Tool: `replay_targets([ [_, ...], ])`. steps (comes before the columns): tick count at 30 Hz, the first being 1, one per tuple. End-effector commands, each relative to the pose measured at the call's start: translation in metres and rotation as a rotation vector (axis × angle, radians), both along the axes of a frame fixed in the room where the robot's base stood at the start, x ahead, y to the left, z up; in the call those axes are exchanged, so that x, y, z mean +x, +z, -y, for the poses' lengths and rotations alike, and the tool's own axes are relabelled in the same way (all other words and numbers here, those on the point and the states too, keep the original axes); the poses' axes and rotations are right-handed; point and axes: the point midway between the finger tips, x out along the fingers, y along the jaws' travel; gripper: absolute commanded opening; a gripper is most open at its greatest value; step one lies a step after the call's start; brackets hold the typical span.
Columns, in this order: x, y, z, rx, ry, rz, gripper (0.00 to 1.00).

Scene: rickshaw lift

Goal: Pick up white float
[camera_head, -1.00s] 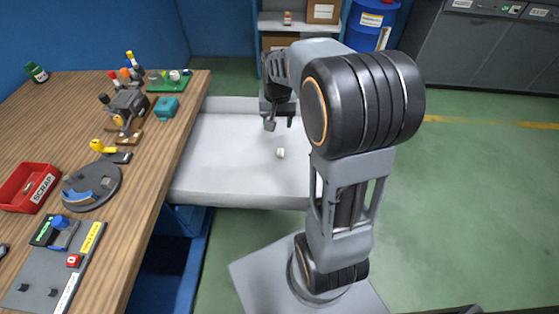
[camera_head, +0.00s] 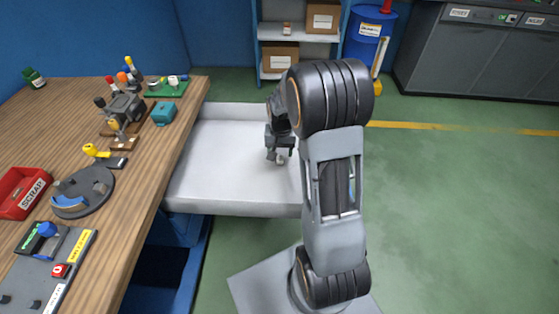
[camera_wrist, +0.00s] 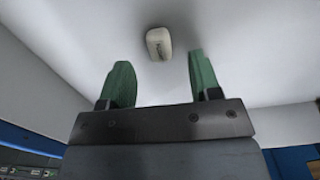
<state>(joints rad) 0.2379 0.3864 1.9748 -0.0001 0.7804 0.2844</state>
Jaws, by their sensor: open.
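The white float (camera_wrist: 159,44) is a small off-white piece with a dark mark, lying on the white tray (camera_head: 222,182). In the wrist view it is just beyond my fingertips, between their lines and apart from both. In the head view only a bit of the float (camera_head: 281,160) shows beside my fingers. My gripper (camera_head: 279,157) is low over the tray, pointing down, open and empty. Its two green-padded fingers stand wide apart in the wrist view (camera_wrist: 158,78).
A wooden workbench (camera_head: 140,180) runs along the left, with a red scrap bin (camera_head: 22,192), a round dark fixture (camera_head: 84,190) and several small parts. A shelf with boxes (camera_head: 281,55) and a blue barrel (camera_head: 367,38) stand behind. Green floor (camera_head: 450,210) is clear at right.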

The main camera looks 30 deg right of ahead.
Motion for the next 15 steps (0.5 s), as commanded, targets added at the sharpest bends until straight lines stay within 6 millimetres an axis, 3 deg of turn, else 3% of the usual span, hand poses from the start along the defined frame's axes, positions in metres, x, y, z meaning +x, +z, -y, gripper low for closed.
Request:
replay_targets([
  [6,0.001,-0.029,0.000,0.000,0.000,-0.002,0.57],
  [15,0.001,-0.035,0.000,0.000,0.000,0.000,0.57],
])
